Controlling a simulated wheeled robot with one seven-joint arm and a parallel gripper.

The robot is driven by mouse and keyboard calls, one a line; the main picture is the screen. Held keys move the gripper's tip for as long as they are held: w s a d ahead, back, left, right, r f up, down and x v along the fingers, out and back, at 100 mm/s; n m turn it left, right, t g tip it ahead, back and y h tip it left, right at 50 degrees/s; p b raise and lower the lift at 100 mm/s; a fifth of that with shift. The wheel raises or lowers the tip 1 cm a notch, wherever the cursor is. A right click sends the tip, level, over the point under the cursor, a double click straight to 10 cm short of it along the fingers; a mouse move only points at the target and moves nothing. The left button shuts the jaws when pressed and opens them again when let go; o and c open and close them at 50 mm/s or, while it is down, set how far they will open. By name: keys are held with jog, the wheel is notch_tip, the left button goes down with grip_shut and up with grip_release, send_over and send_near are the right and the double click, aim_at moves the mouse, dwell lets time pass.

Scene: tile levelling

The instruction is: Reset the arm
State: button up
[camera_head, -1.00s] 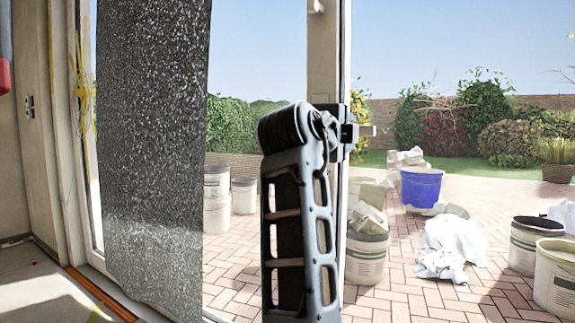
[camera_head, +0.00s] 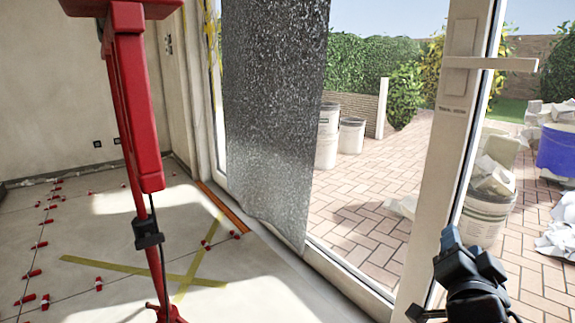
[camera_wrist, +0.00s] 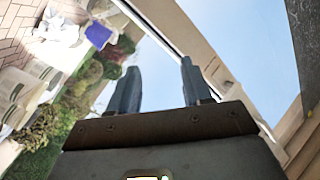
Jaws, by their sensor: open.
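My gripper (camera_wrist: 160,66) shows in the wrist view as two dark fingers standing apart, with nothing between them. Sky shows behind the gap, and the picture is tilted. In the head view, a dark part of my arm shows at the lower right, in front of the white door frame (camera_head: 447,150). I cannot tell from that view how far it is from the frame.
A red stand (camera_head: 140,120) rises at the left over a floor with red clips and yellow tape (camera_head: 150,275). A dark speckled sheet (camera_head: 272,110) hangs at the doorway. Outside on brick paving are buckets (camera_head: 328,135) and a blue tub (camera_head: 558,150).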

jog(key=s+a+f+n+y, duration=0.2)
jog(key=s+f+n+y, duration=0.15)
jog(key=s+f, duration=0.5)
jog(key=s+a+f+n+y, duration=0.3)
jog(key=s+f+n, duration=0.2)
jog(key=s, duration=0.7)
jog(key=s+a+r+n+g+y, duration=0.1)
jog(key=s+a+n, duration=0.1)
jog(key=s, duration=0.8)
jog(key=s+a+r+n, duration=0.1)
jog(key=s, duration=1)
notch_tip(320, 180, up, 31)
jog(key=s+p, duration=0.2)
jog(key=p, duration=2.8)
jog(key=shift+s+a+g, duration=0.15)
jog(key=shift+s+g, duration=0.05)
jog(key=shift+g, duration=0.1)
jog(key=shift+n, duration=0.25)
